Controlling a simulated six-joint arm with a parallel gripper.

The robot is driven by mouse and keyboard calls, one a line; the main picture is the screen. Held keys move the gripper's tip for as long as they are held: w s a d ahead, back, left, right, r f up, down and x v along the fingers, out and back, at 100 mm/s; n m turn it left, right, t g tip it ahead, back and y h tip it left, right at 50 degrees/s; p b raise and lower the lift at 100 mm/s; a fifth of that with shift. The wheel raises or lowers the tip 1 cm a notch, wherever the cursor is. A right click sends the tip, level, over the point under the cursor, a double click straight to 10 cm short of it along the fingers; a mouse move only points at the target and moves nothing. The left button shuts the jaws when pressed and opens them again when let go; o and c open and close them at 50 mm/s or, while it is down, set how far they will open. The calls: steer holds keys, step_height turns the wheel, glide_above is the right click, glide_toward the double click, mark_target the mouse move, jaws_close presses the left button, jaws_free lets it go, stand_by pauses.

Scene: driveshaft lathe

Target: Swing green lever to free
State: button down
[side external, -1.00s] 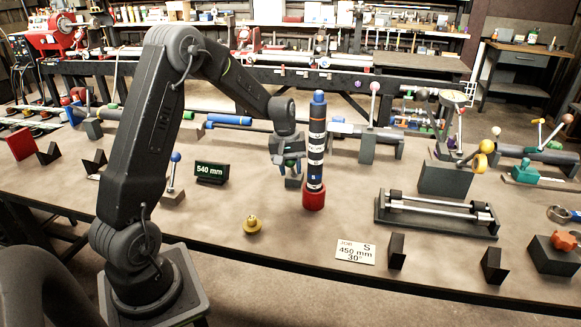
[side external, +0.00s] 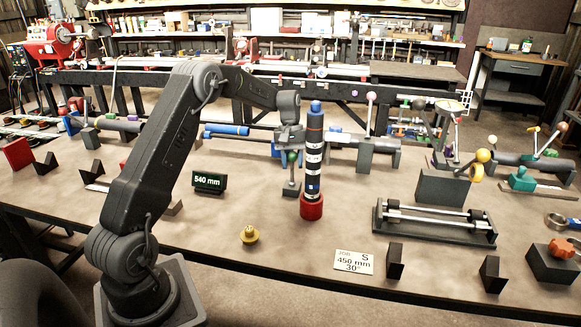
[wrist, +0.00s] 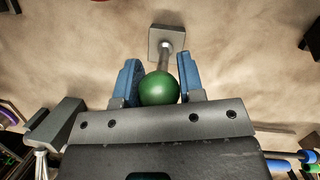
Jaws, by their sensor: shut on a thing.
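The green lever has a round green knob (wrist: 159,88) on a pale metal rod that runs to a grey square base (wrist: 166,43). In the side external view its knob (side external: 292,157) is just under my gripper, above the base on the table. My gripper (wrist: 160,82) has one blue finger on each side of the knob and is shut on it. In the side external view my gripper (side external: 290,150) is left of the tall banded shaft, and its fingers are partly hard to make out.
The tall dark banded shaft (side external: 313,155) stands in a red holder (side external: 311,207) close to the right of my gripper. A 540 mm sign (side external: 209,181) is to the left. A brass piece (side external: 249,235) lies in front. Table space between is clear.

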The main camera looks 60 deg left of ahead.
steer(key=shift+w+a+r, duration=0.1)
steer(key=shift+w+a, duration=0.5)
steer(key=shift+w, duration=0.1)
steer(key=shift+w+d, duration=0.1)
stand_by(0.7)
steer(key=c, duration=1.1)
jaws_free()
steer(key=o, duration=0.3)
steer(key=shift+o, duration=0.2)
steer(key=s+v, duration=0.1)
steer(key=v, duration=1.2)
steer(key=shift+w+r, duration=0.3)
steer(key=shift+r, duration=0.1)
